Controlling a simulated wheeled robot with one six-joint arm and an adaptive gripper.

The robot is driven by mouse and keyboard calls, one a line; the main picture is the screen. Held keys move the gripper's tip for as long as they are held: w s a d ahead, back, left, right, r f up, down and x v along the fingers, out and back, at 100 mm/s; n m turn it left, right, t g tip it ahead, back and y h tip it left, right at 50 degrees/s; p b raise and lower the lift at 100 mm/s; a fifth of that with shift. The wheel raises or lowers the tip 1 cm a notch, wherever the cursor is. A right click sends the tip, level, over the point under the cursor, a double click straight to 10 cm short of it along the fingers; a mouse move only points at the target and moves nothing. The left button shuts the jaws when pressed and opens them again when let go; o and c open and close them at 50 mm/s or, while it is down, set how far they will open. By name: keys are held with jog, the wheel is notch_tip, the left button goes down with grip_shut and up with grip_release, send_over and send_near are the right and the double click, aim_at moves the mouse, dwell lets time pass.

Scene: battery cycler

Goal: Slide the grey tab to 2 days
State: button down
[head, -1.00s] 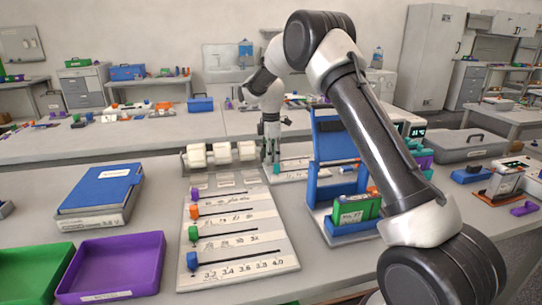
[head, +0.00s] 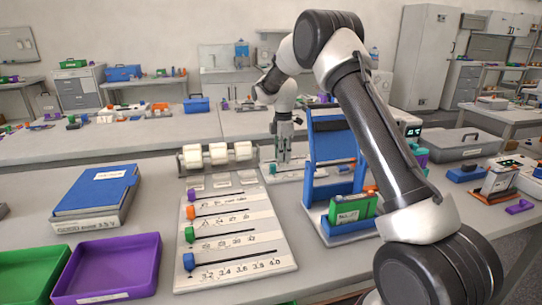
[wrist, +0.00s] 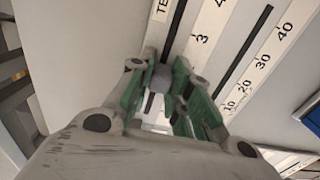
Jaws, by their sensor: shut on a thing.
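In the wrist view, the grey tab (wrist: 160,78) sits between the green fingertips of my gripper (wrist: 158,72), which are shut on it. The tab is on a dark slot that runs on past it in a white panel (wrist: 215,65). The numbers 3 and 4 show beside this slot, beyond the tab. Lower marks are hidden by the right finger, so I cannot tell the tab's exact mark. In the head view, my gripper (head: 284,158) points down over the small panel (head: 318,164) behind the blue stand; the grey tab cannot be made out there.
A second slot with 10 to 40 marks (wrist: 248,75) runs beside the first. A blue stand (head: 335,180) with a green block is right of the panel. White rollers (head: 218,154) and a board with coloured tabs (head: 235,240) are left. A purple tray (head: 150,268) is front left.

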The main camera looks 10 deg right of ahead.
jog(key=shift+d, duration=0.6)
jog(key=c, duration=1.3)
grip_release()
notch_tip(320, 180, up, 12)
